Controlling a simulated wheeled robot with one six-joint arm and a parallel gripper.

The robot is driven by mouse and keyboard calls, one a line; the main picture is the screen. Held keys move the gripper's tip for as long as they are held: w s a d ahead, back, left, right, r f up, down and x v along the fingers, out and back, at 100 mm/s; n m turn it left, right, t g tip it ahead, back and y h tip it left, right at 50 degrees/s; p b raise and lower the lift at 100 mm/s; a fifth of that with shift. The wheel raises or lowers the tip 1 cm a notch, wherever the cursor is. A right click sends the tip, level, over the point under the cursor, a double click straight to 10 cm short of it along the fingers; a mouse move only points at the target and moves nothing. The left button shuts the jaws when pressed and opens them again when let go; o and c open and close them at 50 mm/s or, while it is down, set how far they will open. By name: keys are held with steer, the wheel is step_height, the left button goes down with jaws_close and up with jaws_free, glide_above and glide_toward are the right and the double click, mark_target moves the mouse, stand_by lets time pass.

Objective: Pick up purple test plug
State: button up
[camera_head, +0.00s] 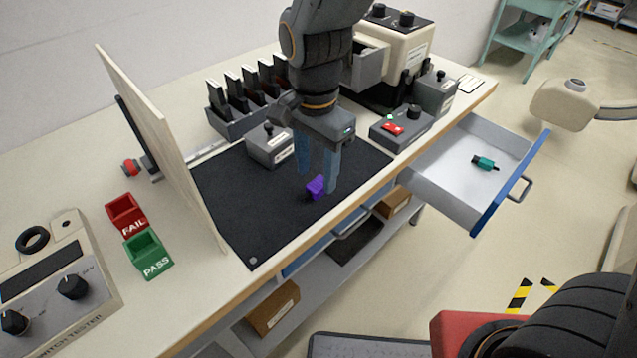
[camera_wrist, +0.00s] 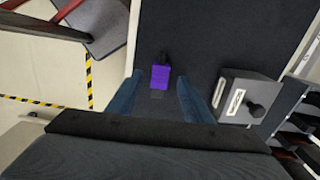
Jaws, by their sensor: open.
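The purple test plug (camera_head: 316,187) lies on the black mat (camera_head: 240,200) on the workbench, near the bench's front edge. In the wrist view the plug (camera_wrist: 160,77) sits between the lines of my two fingers and a little beyond their tips, with its dark end pointing away. My gripper (camera_head: 318,180) is open and points down at the mat, close to the plug. In the wrist view my gripper (camera_wrist: 158,88) is empty, with a finger on either side. Whether a finger touches the plug cannot be told.
A grey box with a knob (camera_head: 269,145) stands on the mat beside my gripper. A wooden panel (camera_head: 160,145) stands at the left. An open drawer (camera_head: 450,185) holds a teal plug (camera_head: 484,163).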

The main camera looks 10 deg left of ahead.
mark_target(316, 185)
steer(key=shift+f, duration=1.55)
steer(key=c, duration=1.1)
steer(key=shift+r, duration=0.15)
